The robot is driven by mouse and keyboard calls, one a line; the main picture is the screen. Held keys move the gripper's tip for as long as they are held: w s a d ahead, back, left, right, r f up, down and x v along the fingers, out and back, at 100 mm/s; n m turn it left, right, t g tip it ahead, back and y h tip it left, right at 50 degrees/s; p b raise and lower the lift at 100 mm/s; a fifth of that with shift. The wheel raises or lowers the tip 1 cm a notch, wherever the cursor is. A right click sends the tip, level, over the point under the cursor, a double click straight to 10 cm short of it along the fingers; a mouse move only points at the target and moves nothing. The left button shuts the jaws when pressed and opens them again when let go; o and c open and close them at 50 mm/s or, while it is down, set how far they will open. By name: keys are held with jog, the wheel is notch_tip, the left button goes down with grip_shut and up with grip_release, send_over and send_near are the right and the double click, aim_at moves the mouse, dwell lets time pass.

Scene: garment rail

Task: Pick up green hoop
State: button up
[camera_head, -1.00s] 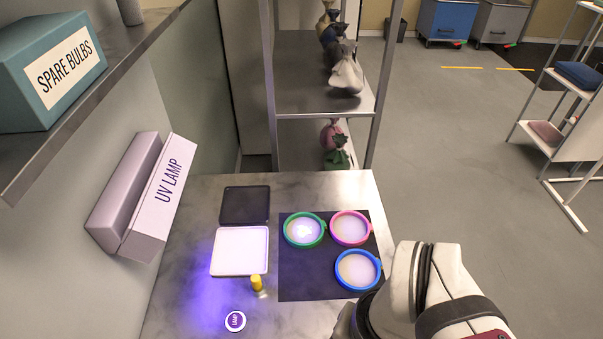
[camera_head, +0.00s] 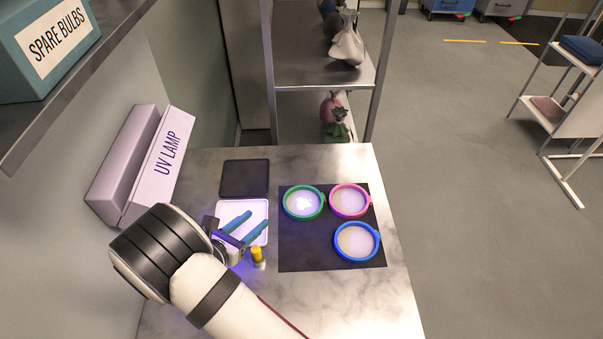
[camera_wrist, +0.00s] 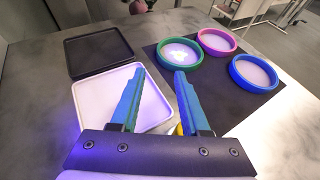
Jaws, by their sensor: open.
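The green hoop (camera_head: 321,212) lies flat at the back left of a dark mat, with a pale disc and a bright patch inside its ring. In the wrist view the green hoop (camera_wrist: 160,58) lies ahead, beyond the fingertips. My gripper (camera_head: 244,221) is open and empty, with blue fingers above the white tray, left of the hoop and apart from it. In the wrist view my gripper (camera_wrist: 158,72) points toward the hoop, its fingers spread.
A pink hoop (camera_head: 366,209) and a blue hoop (camera_head: 372,251) share the dark mat (camera_head: 307,250). A white tray (camera_head: 262,207), a dark tray (camera_head: 245,178) and a yellow-topped object (camera_head: 257,255) are close to my gripper. A UV lamp box (camera_head: 160,165) stands along the left wall.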

aim_at(287, 194)
jog(key=x, duration=1.5)
jog(key=shift+w+f, duration=0.25)
jog(key=shift+f, duration=0.1)
grip_shut()
